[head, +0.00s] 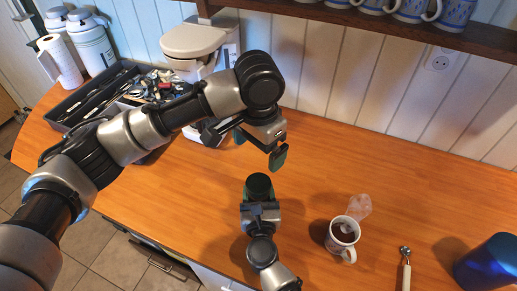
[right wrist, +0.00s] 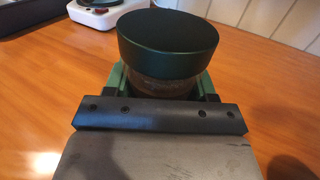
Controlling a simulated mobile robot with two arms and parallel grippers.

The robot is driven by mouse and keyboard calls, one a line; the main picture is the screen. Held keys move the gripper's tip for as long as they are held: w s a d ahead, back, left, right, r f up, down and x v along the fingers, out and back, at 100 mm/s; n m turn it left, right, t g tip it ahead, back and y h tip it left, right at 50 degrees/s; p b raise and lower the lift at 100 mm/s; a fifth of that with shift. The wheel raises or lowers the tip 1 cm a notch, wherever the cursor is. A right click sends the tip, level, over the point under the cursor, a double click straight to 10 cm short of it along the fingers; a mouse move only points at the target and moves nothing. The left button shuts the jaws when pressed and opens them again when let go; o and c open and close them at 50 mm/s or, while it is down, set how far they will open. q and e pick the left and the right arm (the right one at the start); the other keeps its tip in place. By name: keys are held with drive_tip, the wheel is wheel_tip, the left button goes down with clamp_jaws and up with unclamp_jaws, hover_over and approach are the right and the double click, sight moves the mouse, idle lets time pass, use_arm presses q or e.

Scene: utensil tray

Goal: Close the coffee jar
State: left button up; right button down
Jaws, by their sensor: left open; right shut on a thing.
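The coffee jar (head: 259,187) stands upright on the wooden counter in the middle of the head view. In the right wrist view its dark green lid (right wrist: 168,35) sits level on top of the glass body (right wrist: 165,88); I cannot tell how tightly it is seated. My right gripper (right wrist: 162,82) is shut around the jar's body below the lid, and in the head view it reaches the jar from the front. My left gripper (head: 258,148) is open and empty, above and behind the jar, apart from the lid.
A mug of dark liquid (head: 342,235), a clear crumpled-looking item (head: 359,206), a metal scoop (head: 405,265) and a blue container (head: 488,264) stand to the right. A coffee machine (head: 196,42) and a black utensil tray (head: 75,112) are back left.

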drive_tip(key=shift+c, duration=1.4)
unclamp_jaws()
use_arm(q)
wheel_tip(320, 180, down, 3)
drive_tip(key=b, duration=0.3)
drive_tip(key=shift+f, duration=0.1)
use_arm(e)
drive_tip(key=s, duration=1)
drive_tip(key=shift+d+f, duration=0.1)
drive_tip(key=shift+d, duration=0.2)
use_arm(q)
drive_tip(key=shift+f, duration=0.1)
use_arm(e)
drive_tip(key=shift+s, duration=0.4)
